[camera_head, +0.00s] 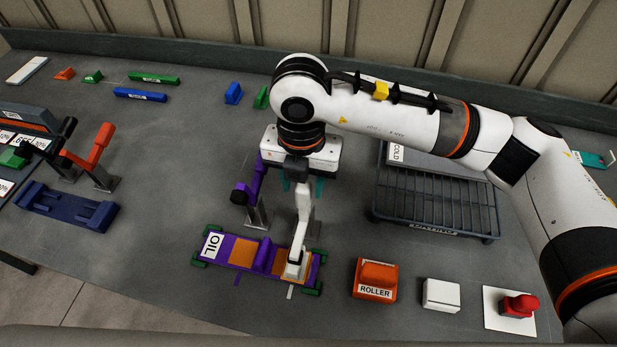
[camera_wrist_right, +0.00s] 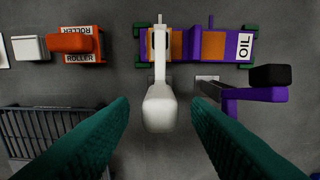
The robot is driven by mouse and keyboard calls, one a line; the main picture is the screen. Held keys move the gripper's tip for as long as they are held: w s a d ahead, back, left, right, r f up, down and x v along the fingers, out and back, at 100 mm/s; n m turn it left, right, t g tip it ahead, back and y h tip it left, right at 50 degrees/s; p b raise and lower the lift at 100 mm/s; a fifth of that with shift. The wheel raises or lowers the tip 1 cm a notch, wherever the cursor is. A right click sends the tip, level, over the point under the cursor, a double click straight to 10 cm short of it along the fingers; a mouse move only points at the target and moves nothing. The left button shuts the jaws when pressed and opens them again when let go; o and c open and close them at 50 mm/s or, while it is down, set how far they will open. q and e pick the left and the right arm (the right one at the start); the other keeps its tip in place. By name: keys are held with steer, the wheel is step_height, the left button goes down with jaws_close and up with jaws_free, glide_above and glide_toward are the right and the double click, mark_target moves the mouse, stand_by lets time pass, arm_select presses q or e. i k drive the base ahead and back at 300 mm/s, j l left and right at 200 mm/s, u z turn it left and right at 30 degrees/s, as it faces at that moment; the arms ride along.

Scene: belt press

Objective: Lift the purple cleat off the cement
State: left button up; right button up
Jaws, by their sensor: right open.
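A purple cleat (camera_head: 263,255) stands upright between two orange patches on a purple base (camera_head: 219,261) with an OIL label and green corner pieces. It also shows in the right wrist view (camera_wrist_right: 192,44). A white lever (camera_head: 303,214) leans over the base, its foot on the right orange patch. My right gripper (camera_head: 301,187) is open above the lever's upper end. In the right wrist view its green fingers (camera_wrist_right: 160,104) are spread on either side of the lever's rounded end, apart from it. The gripper is empty. My left gripper is not in view.
A purple lever (camera_head: 256,180) with a black knob stands left of my gripper. An orange ROLLER block (camera_head: 374,279), a white block (camera_head: 441,295) and a red button (camera_head: 519,305) sit to the right. A wire rack (camera_head: 435,200) stands behind them. Blue and green blocks lie at the back.

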mark_target(264, 260)
steer(key=k, duration=1.5)
